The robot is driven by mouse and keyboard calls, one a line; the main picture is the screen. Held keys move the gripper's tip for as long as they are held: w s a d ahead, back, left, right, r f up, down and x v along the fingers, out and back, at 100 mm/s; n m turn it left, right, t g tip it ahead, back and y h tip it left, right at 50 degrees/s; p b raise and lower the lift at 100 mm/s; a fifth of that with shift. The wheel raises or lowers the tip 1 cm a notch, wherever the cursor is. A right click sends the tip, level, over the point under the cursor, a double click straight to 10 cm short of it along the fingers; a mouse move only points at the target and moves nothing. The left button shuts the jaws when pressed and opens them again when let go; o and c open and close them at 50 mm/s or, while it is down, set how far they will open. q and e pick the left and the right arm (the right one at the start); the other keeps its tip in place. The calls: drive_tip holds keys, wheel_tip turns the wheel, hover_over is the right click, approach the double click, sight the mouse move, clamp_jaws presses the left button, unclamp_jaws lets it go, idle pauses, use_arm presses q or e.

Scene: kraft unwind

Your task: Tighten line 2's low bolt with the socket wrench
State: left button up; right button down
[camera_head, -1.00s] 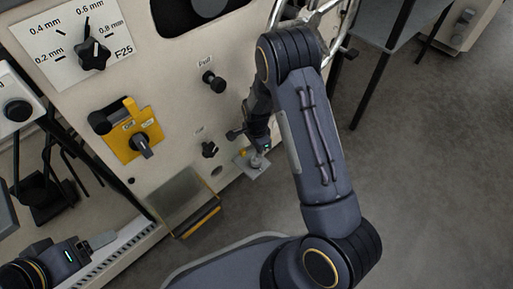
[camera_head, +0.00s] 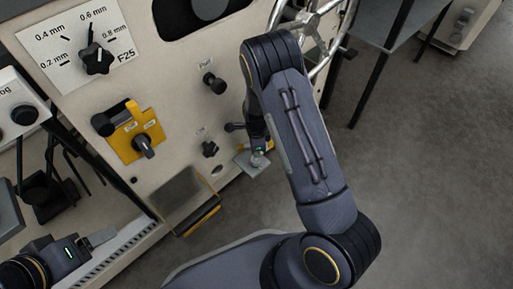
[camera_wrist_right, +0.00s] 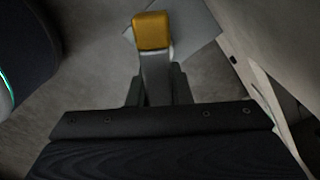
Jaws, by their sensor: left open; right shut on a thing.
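My right gripper (camera_head: 258,158) is low in front of the machine's cream panel, right of the small black knobs. In the right wrist view, the gripper (camera_wrist_right: 158,92) is shut on a grey-shafted tool with a yellow block end (camera_wrist_right: 151,31), which looks like the socket wrench. Its far end and the low bolt cannot be made out. A small light grey plate (camera_head: 245,161) shows beside the gripper, and a grey surface lies behind the yellow end in the wrist view. My left gripper (camera_head: 98,240) is open and empty at the lower left.
The panel carries a gauge selector (camera_head: 97,60), a yellow switch plate (camera_head: 137,130) and black knobs (camera_head: 214,82). A spoked handwheel (camera_head: 318,30) stands behind my right arm. A table (camera_head: 386,22) is at upper right; the floor is clear.

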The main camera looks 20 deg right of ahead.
drive_tip(key=shift+r+m, duration=0.1)
drive_tip(key=shift+m, duration=0.5)
drive_tip(key=shift+m+p, duration=0.3)
drive_tip(key=shift+m, duration=0.2)
